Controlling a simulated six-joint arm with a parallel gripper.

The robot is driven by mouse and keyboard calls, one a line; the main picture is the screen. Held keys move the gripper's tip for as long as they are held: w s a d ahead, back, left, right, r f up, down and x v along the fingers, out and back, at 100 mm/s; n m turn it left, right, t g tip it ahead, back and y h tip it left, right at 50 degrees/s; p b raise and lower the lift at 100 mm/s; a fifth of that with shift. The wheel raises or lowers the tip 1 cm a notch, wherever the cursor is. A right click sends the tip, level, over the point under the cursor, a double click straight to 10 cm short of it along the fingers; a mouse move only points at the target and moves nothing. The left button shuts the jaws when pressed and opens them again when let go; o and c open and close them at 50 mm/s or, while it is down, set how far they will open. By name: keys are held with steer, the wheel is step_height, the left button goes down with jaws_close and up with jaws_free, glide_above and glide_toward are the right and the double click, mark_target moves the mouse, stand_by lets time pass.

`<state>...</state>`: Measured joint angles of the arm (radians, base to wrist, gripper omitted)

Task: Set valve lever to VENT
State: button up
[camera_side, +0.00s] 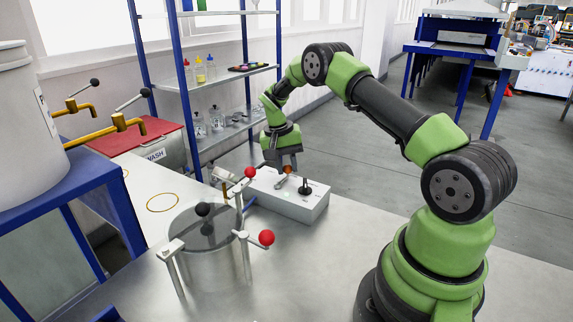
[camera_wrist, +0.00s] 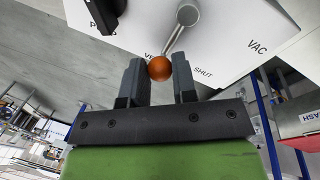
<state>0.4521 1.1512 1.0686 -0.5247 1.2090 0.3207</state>
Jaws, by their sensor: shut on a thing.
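The valve lever (camera_wrist: 176,38) is a grey bar with an orange ball (camera_wrist: 160,68) on its end, mounted on a white control box (camera_side: 310,207). In the wrist view it points between a partly hidden label starting "VE" and the "SHUT" label (camera_wrist: 203,73), nearer the "VE" one. The "VAC" label (camera_wrist: 257,46) is farther right. My gripper (camera_side: 286,168) reaches down over the box in the side view. In the wrist view its two dark fingers stand on either side of the orange ball, shut on the lever's end. The ball also shows under the gripper in the side view (camera_side: 288,170).
A black-knobbed switch (camera_side: 304,187) stands close beside the lever on the box. A "WASH" basin (camera_side: 155,155) is at the left. The bench right of the box is clear.

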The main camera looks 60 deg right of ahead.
mark_target(279, 179)
steer(key=o, duration=0.9)
steer(key=r, duration=0.3)
steer(key=w+r, duration=0.1)
steer(key=r, duration=0.2)
steer(key=a+r, duration=0.1)
steer(key=r, duration=0.2)
steer(key=shift+w+r, duration=0.3)
steer(key=shift+r, duration=0.1)
steer(key=shift+r, duration=0.1)
steer(key=s+a+r+n+t, duration=0.2)
steer(key=s+a+r, duration=0.2)
steer(key=a+r, duration=0.35)
steer(key=s+a+r+n+t, duration=0.2)
steer(key=s+a+r+t, duration=0.1)
steer(key=a+r, duration=0.4)
steer(key=s+a+n+t+y, duration=0.1)
steer(key=s+a, duration=0.1)
steer(key=s, duration=0.3)
steer(key=s+a+n+t+y, duration=0.1)
steer(key=s+a, duration=0.2)
steer(key=s, duration=0.2)
steer(key=s+a+n+t+y, duration=0.1)
steer(key=s+a+t, duration=0.1)
steer(key=s, duration=0.3)
steer(key=shift+s+a, duration=0.2)
steer(key=shift+s, duration=0.05)
